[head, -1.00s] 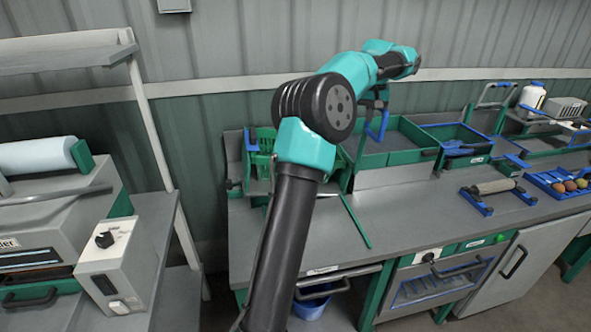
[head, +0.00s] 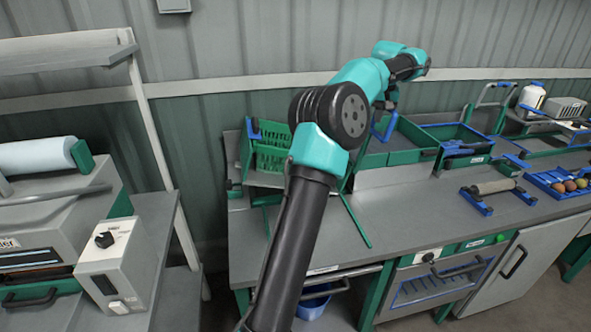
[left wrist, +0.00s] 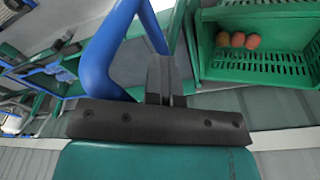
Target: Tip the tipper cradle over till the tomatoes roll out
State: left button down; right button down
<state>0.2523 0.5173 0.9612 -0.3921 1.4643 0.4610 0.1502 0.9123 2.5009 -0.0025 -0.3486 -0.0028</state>
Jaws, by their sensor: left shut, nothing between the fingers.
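The tipper cradle, a green slatted crate (head: 271,157), stands at the left end of the bench, partly behind my left arm. In the left wrist view the crate (left wrist: 258,68) lies at the upper right, with orange-red tomatoes (left wrist: 237,39) inside against its wall. My left gripper (head: 385,104) is above the bench, right of the crate. Its dark fingers (left wrist: 162,78) are shut with nothing between them. A bent blue bar (left wrist: 100,58) passes close by the fingers; I cannot tell whether they touch. A blue loop (head: 386,128) shows just below the gripper. My right gripper is out of view.
Green trays (head: 412,146) stand at the back of the bench, right of the crate. A roller on blue feet (head: 492,187) and a blue tray of coloured balls (head: 545,181) lie farther right. The bench top (head: 410,205) in front is mostly clear.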

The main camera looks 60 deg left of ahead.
pick_arm(q)
jog(key=shift+w+d+f, duration=0.2)
jog(key=shift+w+d, duration=0.15)
jog(key=shift+w, duration=0.4)
jog(key=shift+w+d+f, duration=0.2)
jog(key=shift+w+f, duration=0.05)
jog(key=shift+w, duration=0.45)
jog(key=shift+w+d+f, duration=0.25)
jog(key=shift+w, duration=0.45)
jog(key=shift+w+d+f, duration=0.2)
jog(key=shift+w+f, duration=0.05)
jog(key=shift+w, duration=0.45)
jog(key=shift+w+d+f, duration=0.2)
jog(key=shift+w+f, duration=0.2)
jog(key=shift+w, duration=0.25)
jog(key=shift+w+d+f, duration=0.25)
jog(key=shift+w+f, duration=0.1)
jog(key=shift+w, duration=0.25)
jog(key=shift+w+d+f, duration=0.2)
jog(key=shift+w+f, duration=0.2)
jog(key=shift+w, duration=0.25)
jog(key=shift+f, duration=0.1)
